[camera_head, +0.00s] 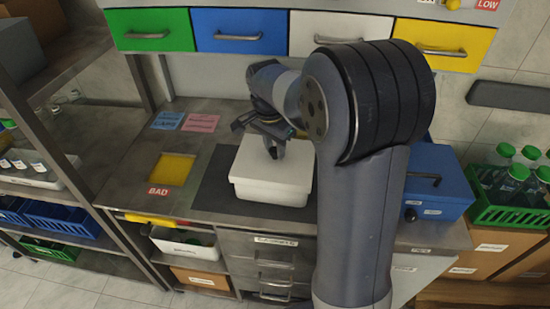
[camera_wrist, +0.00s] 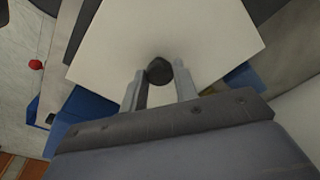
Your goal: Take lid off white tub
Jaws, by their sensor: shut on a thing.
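The white tub (camera_head: 268,189) stands on a dark mat on the workbench, with its white lid (camera_head: 285,165) on top. In the wrist view the lid (camera_wrist: 205,35) fills the upper middle, with a dark round knob (camera_wrist: 159,70) on it. My gripper (camera_head: 274,150) points down over the lid in the head view. In the wrist view my gripper's two fingers (camera_wrist: 159,82) are on either side of the knob and shut on it. I cannot tell whether there is a gap between lid and tub.
A blue box (camera_head: 440,186) stands right of the tub, partly behind my arm. A yellow square marked BAD (camera_head: 173,169) lies left on the bench. Coloured drawers (camera_head: 240,31) hang above the back. A green crate of bottles (camera_head: 510,210) is far right.

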